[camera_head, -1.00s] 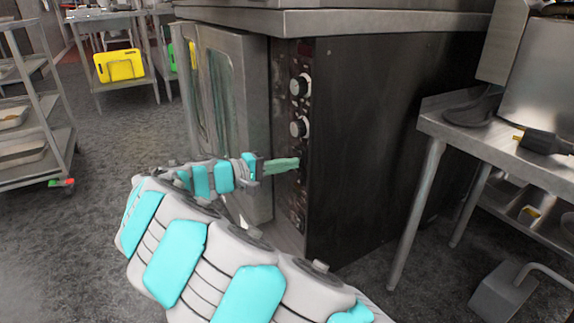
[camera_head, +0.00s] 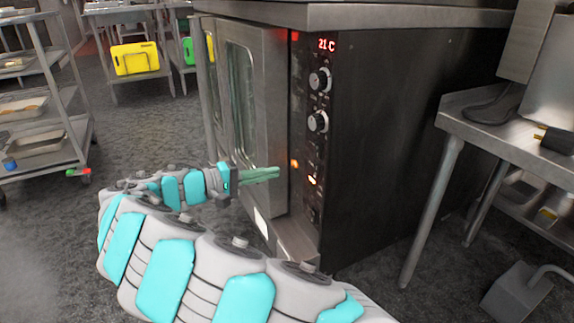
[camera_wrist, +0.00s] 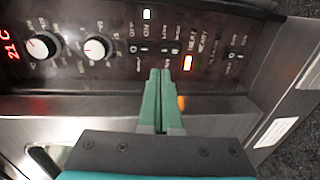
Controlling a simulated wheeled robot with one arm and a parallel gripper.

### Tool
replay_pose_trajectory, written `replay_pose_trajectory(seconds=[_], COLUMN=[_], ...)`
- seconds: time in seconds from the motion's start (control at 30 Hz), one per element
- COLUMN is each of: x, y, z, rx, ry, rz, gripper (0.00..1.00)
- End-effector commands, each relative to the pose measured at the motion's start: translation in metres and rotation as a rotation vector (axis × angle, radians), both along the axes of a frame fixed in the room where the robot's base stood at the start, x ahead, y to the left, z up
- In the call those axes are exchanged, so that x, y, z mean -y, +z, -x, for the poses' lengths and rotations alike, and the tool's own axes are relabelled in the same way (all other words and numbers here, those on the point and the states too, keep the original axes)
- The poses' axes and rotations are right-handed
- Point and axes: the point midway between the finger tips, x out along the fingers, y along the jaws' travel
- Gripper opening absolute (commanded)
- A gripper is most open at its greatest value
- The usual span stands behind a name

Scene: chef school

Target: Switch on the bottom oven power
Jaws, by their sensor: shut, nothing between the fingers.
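The bottom oven (camera_head: 255,110) stands in the middle of the head view, its glass door shut. Its dark control panel (camera_head: 312,150) carries two round knobs, small switches below them and a lit red display (camera_head: 326,44) reading 21 C. An orange-white lamp (camera_head: 312,180) glows low on the panel; in the wrist view this lamp (camera_wrist: 188,63) is lit beside the label HEAT READY. My gripper (camera_head: 278,173) has green fingers, shut and empty, in front of the panel and apart from it. In the wrist view the fingertips (camera_wrist: 159,72) point at the row of switches (camera_wrist: 150,49).
A steel table (camera_head: 480,125) stands to the right of the oven, with a grey scoop-like bin (camera_head: 515,295) on the floor. A wheeled rack (camera_head: 60,100) stands at the left. A yellow board (camera_head: 135,58) hangs at the back.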

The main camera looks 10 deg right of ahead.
Motion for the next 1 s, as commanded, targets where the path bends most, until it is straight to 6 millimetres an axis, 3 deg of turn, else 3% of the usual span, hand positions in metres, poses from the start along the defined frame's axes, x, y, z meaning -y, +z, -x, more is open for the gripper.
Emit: replay_pose_trajectory(seconds=[0.23,0.67,0.77,1.0], x=[-0.027,-0.028,-0.019,0.048], y=[-0.004,-0.004,0.005,0.046], z=[0.008,0.009,0.011,0.034], rx=[-0.002,-0.001,-0.005,-0.049], ry=[0.002,-0.002,-0.016,-0.105], rz=[-0.003,-0.003,-0.028,-0.267], gripper=[0.00,0.00,0.00,0.00])
